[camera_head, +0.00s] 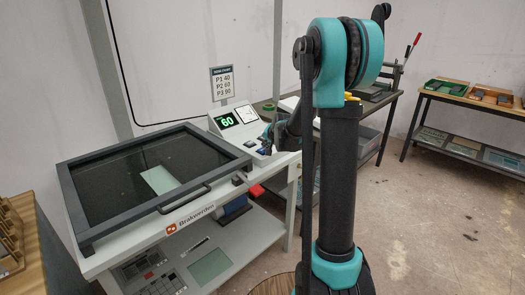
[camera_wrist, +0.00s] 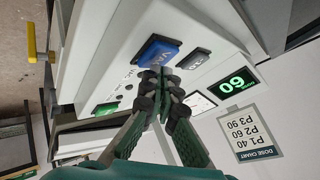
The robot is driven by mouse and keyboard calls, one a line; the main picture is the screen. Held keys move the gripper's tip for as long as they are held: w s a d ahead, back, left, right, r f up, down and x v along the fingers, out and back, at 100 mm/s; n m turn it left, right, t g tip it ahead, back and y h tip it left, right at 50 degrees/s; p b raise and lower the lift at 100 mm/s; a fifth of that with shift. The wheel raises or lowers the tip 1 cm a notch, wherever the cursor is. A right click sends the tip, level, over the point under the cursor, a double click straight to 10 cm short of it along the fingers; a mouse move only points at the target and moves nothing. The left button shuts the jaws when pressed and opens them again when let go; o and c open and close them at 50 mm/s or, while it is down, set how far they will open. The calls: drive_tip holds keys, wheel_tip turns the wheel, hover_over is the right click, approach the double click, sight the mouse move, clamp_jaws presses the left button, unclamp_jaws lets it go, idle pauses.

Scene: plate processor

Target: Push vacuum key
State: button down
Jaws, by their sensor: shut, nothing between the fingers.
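The blue key (camera_wrist: 158,49), whose lettering seems to begin with V, is on the sloped control panel (camera_head: 218,122) of the plate processor. In the wrist view, my gripper (camera_wrist: 160,78) is shut and empty, its fingertips right at the key's near edge. I cannot tell whether they touch it. In the head view my gripper (camera_head: 271,136) is small, at the panel's right end, and the blue key cannot be made out clearly. The green display (camera_wrist: 236,84) reads 60.
The processor's dark glass lid (camera_head: 125,172) is down, with a pale green plate (camera_head: 160,180) visible through it. A dose chart (camera_head: 222,82) stands behind the panel. A red object (camera_head: 257,190) juts from the front edge. Side tables (camera_head: 470,100) stand right; floor between is clear.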

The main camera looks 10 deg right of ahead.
drive_tip(key=shift+r, duration=3)
